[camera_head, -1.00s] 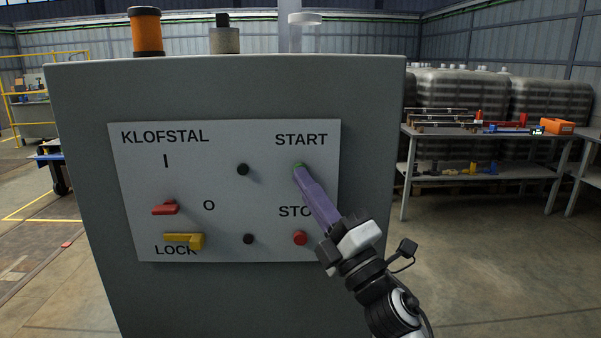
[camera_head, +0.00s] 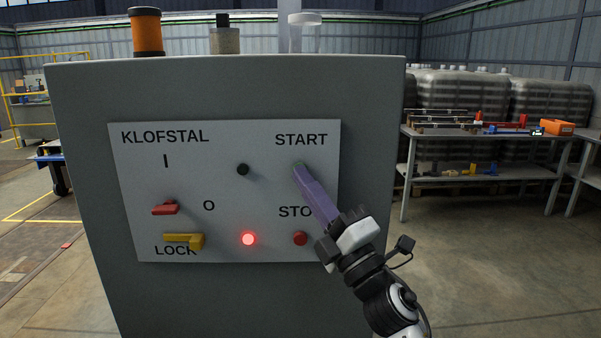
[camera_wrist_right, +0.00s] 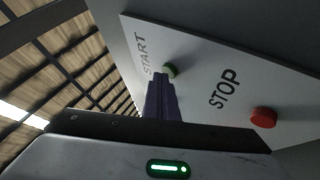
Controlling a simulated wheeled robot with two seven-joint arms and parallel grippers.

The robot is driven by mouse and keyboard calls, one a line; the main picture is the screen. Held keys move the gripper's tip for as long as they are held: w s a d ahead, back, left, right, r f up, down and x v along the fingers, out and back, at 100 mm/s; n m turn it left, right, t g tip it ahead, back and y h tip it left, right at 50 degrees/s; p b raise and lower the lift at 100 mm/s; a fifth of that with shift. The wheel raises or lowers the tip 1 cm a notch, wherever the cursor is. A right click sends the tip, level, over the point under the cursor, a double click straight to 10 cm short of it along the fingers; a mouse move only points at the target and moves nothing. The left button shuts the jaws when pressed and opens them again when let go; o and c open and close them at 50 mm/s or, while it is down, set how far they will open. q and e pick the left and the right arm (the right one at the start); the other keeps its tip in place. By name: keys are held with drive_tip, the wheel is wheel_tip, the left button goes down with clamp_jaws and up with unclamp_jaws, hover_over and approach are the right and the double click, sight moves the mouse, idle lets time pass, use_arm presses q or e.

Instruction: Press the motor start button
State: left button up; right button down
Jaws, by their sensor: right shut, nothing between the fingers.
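The green start button (camera_wrist_right: 170,71) sits under the word START on the white panel (camera_head: 225,130). In the head view only a sliver of it shows past the fingertips. My right gripper (camera_head: 299,172) is shut and empty, its purple fingers at the button. The fingers also show in the right wrist view (camera_wrist_right: 161,95), with their tips at the button's edge; whether they touch it I cannot tell for sure. The red stop button (camera_head: 300,238) is below, and it also shows in the right wrist view (camera_wrist_right: 263,117). My left gripper is not in view.
The grey cabinet (camera_head: 80,130) carries the panel. A red lamp (camera_head: 248,239) is lit, a dark lamp (camera_head: 242,169) is above it. A red handle (camera_head: 165,208) and a yellow lock lever (camera_head: 184,240) stick out at left. A workbench (camera_head: 470,139) stands at right.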

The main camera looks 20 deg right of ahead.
drive_tip(key=shift+s+a, duration=0.25)
drive_tip(key=shift+s, duration=0.6)
drive_tip(key=s, duration=0.2)
drive_tip(key=s+a+p, duration=0.1)
drive_tip(key=s, duration=0.1)
drive_tip(key=shift+s+a, duration=0.2)
drive_tip(key=shift+s, duration=0.2)
idle(0.5)
